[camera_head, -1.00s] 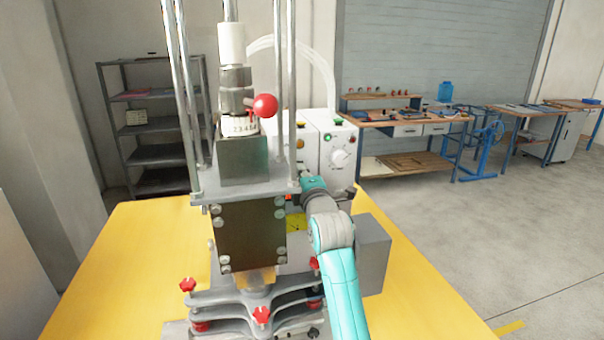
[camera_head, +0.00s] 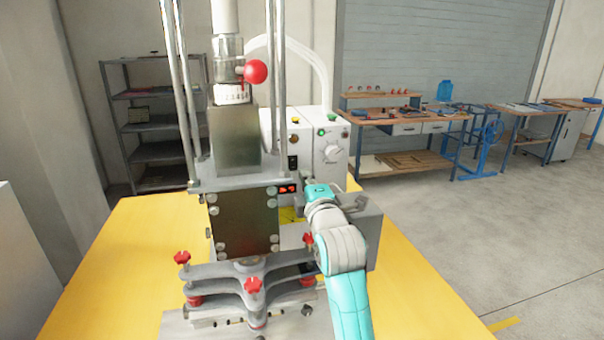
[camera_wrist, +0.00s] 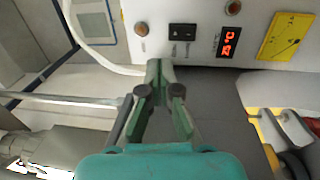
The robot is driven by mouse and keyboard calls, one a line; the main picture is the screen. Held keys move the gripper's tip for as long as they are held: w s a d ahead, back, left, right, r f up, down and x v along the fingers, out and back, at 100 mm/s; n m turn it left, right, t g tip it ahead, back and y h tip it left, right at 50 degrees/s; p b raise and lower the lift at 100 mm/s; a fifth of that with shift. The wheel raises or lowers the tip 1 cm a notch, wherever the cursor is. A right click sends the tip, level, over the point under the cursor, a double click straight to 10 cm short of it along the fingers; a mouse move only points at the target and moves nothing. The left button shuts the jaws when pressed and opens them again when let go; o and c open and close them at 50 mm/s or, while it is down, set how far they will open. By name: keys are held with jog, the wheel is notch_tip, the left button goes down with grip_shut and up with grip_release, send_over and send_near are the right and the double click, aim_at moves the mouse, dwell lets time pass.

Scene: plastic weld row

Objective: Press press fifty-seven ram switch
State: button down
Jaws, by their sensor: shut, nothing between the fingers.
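The press (camera_head: 245,215) stands on the yellow table, with a pale control box (camera_head: 325,150) behind it at its right. In the wrist view the control panel (camera_wrist: 205,18) carries a black rocker switch (camera_wrist: 183,30), round buttons (camera_wrist: 141,29), a red lit display reading 25 °C (camera_wrist: 229,42) and a yellow meter (camera_wrist: 286,37). The small labels are too blurred to tell which is the ram switch. My gripper (camera_wrist: 160,68) is shut and empty, its tips just below the rocker switch in the picture; contact cannot be told. In the head view my gripper (camera_head: 306,184) is beside the red display.
Steel columns (camera_head: 277,90) and a clamp plate with red knobs (camera_head: 253,286) crowd the press's front. A grey box (camera_head: 360,225) stands behind my arm. A white hose (camera_wrist: 105,68) runs left of the fingers. Shelves (camera_head: 150,155) and workbenches (camera_head: 410,125) are farther off.

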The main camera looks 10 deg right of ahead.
jog(key=s, duration=0.3)
jog(key=shift+s+r, duration=0.2)
jog(key=s+f+m+g, duration=0.1)
jog(key=s+f+m, duration=0.5)
jog(key=f, duration=1.1)
jog(key=s+f+m+g, duration=0.1)
jog(key=s+f, duration=0.6)
jog(key=s, duration=0.3)
jog(key=s+f+m, duration=0.2)
jog(key=s+f, duration=0.5)
jog(key=s, duration=0.2)
jog(key=s+d+f+m+g, duration=0.1)
jog(key=s+m, duration=0.8)
jog(key=s, duration=2.3)
jog(key=shift+d+f+g, duration=0.2)
jog(key=shift+g, duration=0.6)
